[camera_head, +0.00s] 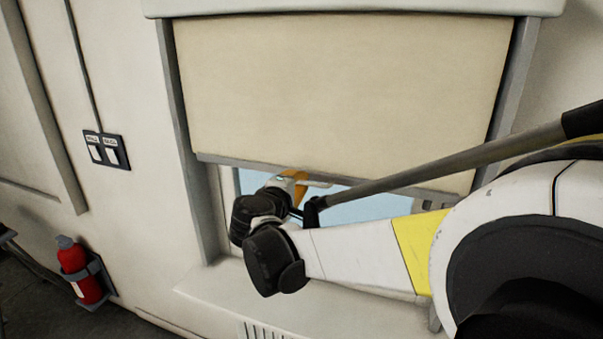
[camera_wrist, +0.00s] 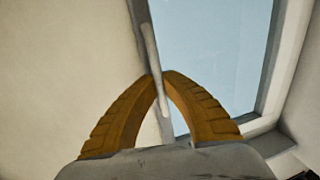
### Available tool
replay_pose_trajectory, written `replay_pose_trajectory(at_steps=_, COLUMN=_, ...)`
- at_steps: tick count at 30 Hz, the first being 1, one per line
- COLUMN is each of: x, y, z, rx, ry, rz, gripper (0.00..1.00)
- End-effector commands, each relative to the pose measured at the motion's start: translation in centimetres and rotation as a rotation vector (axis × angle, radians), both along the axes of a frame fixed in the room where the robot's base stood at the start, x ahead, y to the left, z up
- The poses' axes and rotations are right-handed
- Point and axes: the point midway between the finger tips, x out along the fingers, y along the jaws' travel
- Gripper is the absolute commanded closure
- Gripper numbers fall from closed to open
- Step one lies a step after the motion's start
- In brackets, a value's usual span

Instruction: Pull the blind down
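The blind (camera_head: 345,85) is a cream sheet hanging partly down over the window, with blue pane showing below it. Its grey bottom bar (camera_head: 225,160) runs across above the pane and tilts in the picture. A thin pale pull handle (camera_head: 318,184) sits at the bar near its middle. In the wrist view the handle (camera_wrist: 149,45) runs up and down between my orange fingertips. My gripper (camera_wrist: 163,76) is closed on it, the tips pinching the handle. In the head view my gripper (camera_head: 295,178) is partly hidden by my wrist.
The window sill (camera_head: 225,290) lies below, with open window space between it and the bar. A dark switch plate (camera_head: 106,150) is on the wall at left. A red fire extinguisher (camera_head: 78,268) hangs at lower left. A grey frame edges the window.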

Motion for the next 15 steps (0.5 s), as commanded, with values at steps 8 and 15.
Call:
replay_pose_trajectory(at_steps=8, x=0.3, y=0.0, z=-11.3, rx=0.000, ry=0.002, rz=-0.001, gripper=1.00)
replay_pose_trajectory(at_steps=15, x=0.3, y=0.0, z=-19.9, rx=0.000, ry=0.001, rz=0.000, gripper=1.00)
